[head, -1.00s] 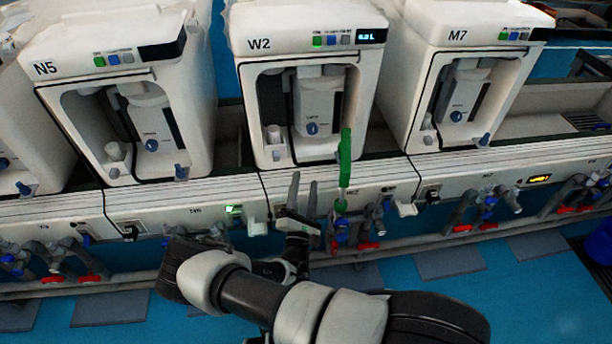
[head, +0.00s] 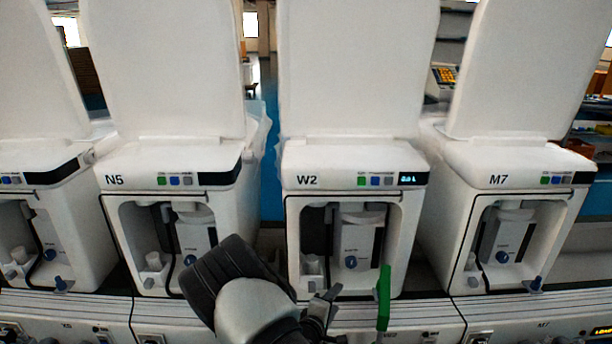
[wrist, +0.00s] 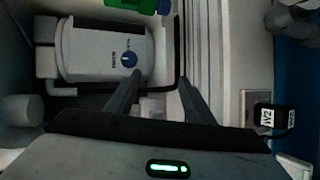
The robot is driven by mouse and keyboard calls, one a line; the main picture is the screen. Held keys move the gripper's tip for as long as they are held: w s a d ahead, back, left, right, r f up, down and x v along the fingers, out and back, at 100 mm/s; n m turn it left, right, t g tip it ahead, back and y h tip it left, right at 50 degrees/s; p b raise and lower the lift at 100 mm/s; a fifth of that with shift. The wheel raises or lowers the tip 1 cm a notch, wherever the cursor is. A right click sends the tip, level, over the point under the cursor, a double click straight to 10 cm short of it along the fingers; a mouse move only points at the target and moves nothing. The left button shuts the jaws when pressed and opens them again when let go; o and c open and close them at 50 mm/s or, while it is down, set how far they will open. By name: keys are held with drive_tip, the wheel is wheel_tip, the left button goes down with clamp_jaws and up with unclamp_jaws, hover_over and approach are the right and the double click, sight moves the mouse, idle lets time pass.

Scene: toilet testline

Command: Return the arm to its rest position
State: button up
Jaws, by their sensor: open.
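My gripper (head: 325,297) is low in the head view, in front of the lower part of the W2 machine (head: 352,194). Its two fingers are spread, and nothing shows between them. In the wrist view the open fingers (wrist: 157,98) point toward the machine's recess, with its blue-knobbed unit (wrist: 105,50) at upper left. My arm's dark and grey links cover part of the bench front and the gap between N5 and W2.
A green upright piece (head: 383,298) stands close to the right of my gripper. Machine N5 (head: 120,180) is to the left and machine M7 (head: 500,182) to the right. In the wrist view a black plug (wrist: 270,118) sits at the right.

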drive_tip(key=s+a+r+m+g+y, duration=0.1)
drive_tip(key=s+r+m+g+y, duration=0.15)
drive_tip(key=r, duration=0.55)
drive_tip(key=s+a+r+m+g+y, duration=0.1)
drive_tip(key=s+a+r+m+y, duration=0.15)
drive_tip(key=r, duration=0.55)
drive_tip(key=s+r+m+g+y, duration=0.1)
drive_tip(key=s+r+m+y, duration=0.15)
drive_tip(key=r, duration=0.55)
drive_tip(key=s+d+r+m+g, duration=0.15)
drive_tip(key=s+d+r, duration=0.4)
drive_tip(key=s, duration=0.75)
drive_tip(key=s+d+r+m+g, duration=0.1)
drive_tip(key=s+d+r+m, duration=0.4)
drive_tip(key=s, duration=0.8)
wheel_tip(320, 180, up, 26)
drive_tip(key=a+n+h+p, duration=0.1)
drive_tip(key=p, duration=2.4)
drive_tip(key=shift+s+a+r+p, duration=0.15)
drive_tip(key=shift+s+r+p, duration=0.05)
drive_tip(key=shift+p, duration=0.2)
